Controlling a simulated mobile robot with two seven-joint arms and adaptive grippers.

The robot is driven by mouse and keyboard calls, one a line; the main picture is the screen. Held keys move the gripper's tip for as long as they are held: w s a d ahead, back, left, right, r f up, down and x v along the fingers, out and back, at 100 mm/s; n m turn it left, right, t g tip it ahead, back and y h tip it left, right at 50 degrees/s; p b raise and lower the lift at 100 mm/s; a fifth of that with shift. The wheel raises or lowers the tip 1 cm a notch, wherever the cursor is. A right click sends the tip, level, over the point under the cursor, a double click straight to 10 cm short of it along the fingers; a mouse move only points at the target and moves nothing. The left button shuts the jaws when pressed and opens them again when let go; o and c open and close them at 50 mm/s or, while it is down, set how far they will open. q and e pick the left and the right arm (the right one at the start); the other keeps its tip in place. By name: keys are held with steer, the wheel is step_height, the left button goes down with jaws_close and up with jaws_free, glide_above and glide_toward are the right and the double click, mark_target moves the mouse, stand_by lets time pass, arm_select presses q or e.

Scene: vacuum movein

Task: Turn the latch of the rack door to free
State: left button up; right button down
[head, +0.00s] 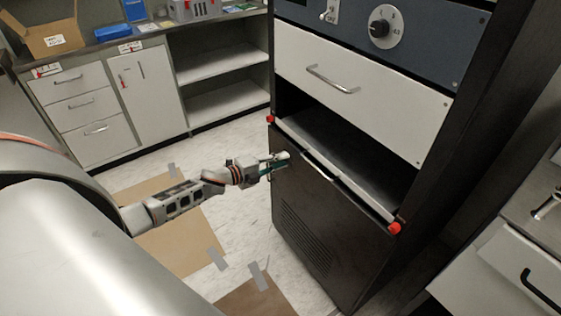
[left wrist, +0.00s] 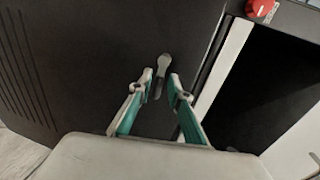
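The rack door (head: 305,225) is a black panel with a vent grille, low on the rack, and looks closed. In the left wrist view the latch (left wrist: 164,62) is a small grey lever on the dark door (left wrist: 95,60), near its edge beside the opening. My left gripper (head: 283,161) is at the upper left of the door in the head view. In the left wrist view its teal-sided fingers (left wrist: 162,85) stand apart, with the latch's lower end between the tips. I cannot tell whether they touch it. The latch is not discernible in the head view. My right gripper is out of view.
Red knobs (head: 394,228) sit at the ends of the open slot above the door. A white drawer (head: 365,90) and a dial panel (head: 385,27) are higher up. Cabinets (head: 95,110) stand at left; taped cardboard (head: 180,240) lies on the floor. Another drawer unit (head: 520,265) is at right.

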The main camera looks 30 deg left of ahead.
arm_select(q)
steer(key=v, duration=1.2)
stand_by(0.3)
steer(key=shift+r, duration=0.1)
stand_by(0.3)
steer(key=s+d+f+n+g+y, duration=0.1)
steer(key=s+d+f+n, duration=0.2)
steer(key=s+d+n, duration=0.3)
steer(key=s+d+f+n+g+y+p, duration=0.1)
steer(key=s+d+f+n, duration=0.3)
steer(key=s+d, duration=0.5)
steer(key=s+d+f+n+g+y, duration=0.1)
steer(key=s+d+f+n+g, duration=0.1)
steer(key=s+d+n, duration=0.6)
steer(key=shift+d+f+y+p, duration=0.3)
steer(key=shift+d+f+p, duration=0.1)
steer(key=shift+d+f, duration=0.5)
steer(key=shift+w, duration=0.1)
